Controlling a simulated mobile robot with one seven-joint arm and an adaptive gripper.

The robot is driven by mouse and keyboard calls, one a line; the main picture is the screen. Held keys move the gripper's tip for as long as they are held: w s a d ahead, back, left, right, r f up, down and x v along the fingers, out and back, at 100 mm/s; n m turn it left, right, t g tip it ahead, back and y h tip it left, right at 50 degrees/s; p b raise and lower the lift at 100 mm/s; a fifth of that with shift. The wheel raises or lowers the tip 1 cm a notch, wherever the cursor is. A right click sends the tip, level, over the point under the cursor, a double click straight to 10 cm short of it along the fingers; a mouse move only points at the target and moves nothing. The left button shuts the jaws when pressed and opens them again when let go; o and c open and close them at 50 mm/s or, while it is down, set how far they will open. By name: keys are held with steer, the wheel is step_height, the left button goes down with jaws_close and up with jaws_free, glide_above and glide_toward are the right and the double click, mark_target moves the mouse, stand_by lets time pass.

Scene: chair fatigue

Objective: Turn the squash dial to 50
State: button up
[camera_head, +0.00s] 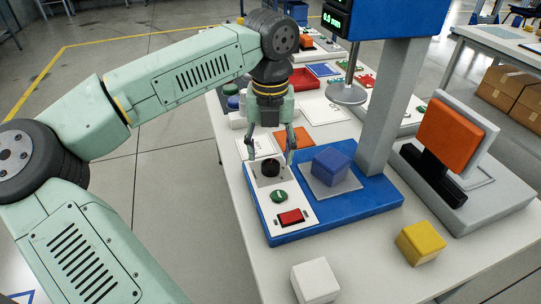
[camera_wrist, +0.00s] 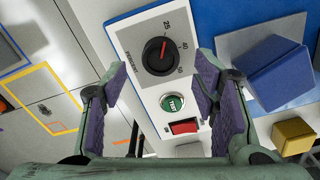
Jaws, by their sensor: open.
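The squash dial is a black round knob (camera_head: 270,168) on a pale plate at the back left of the blue test stand. In the wrist view the knob (camera_wrist: 160,55) has a red pointer mark aimed up and slightly right, roughly toward the 25. Further numbers, apparently 40 and 50, run clockwise down its right side, and "PERCENT" is printed at its left. My gripper (camera_head: 270,153) points down over the dial with its fingers spread to either side, open and empty. In the wrist view the fingers (camera_wrist: 163,82) show apart, left and right below the knob.
Beside the dial are a green button (camera_head: 279,196) and a red switch (camera_head: 291,217). A blue cube (camera_head: 331,166) sits on a grey plate near the stand's column (camera_head: 388,110). White (camera_head: 315,281) and yellow (camera_head: 421,243) cubes lie in front. An orange-padded device (camera_head: 452,137) stands right.

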mark_target(271, 164)
steer(key=shift+f, duration=1.7)
steer(key=c, duration=1.2)
steer(key=shift+o, duration=0.2)
